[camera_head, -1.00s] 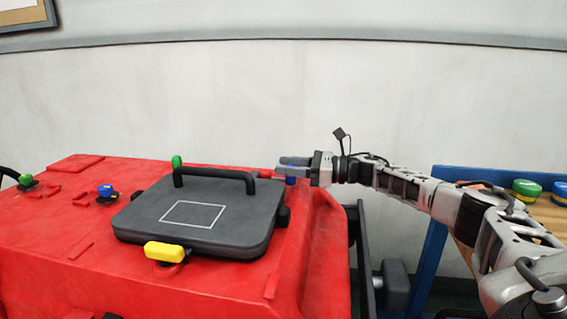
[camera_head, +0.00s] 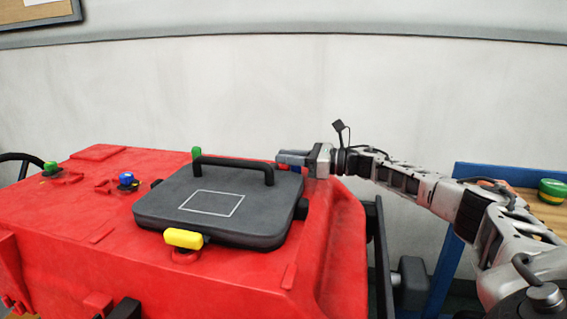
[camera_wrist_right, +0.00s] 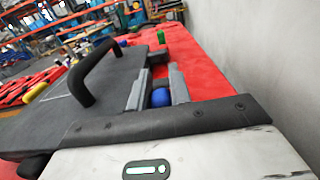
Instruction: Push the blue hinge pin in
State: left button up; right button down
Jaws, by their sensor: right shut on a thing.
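The dark grey tank lid (camera_head: 165,205) lies flat on the red tank, with a black handle on top. My right gripper (camera_head: 290,158) is at the lid's back right corner, behind the handle's right end. In the right wrist view my gripper (camera_wrist_right: 158,92) has its two grey fingers on either side of the blue hinge pin (camera_wrist_right: 161,98), and is shut on it. Only the pin's rounded blue end shows there; its shaft and its seat are hidden. My left gripper is not in view.
A green pin (camera_head: 196,153) stands behind the lid, and a yellow latch (camera_head: 183,238) sits at its front. Blue (camera_head: 126,179) and green (camera_head: 50,167) caps are at the left on the red tank (camera_head: 90,220). A wall runs behind; a blue-edged table (camera_head: 500,172) stands at right.

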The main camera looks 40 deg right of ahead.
jog(key=shift+w+a, duration=0.1)
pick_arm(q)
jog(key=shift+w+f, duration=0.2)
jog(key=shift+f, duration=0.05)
pick_arm(e)
jog(key=c, duration=1.3)
grip_release()
jog(key=shift+w, duration=0.15)
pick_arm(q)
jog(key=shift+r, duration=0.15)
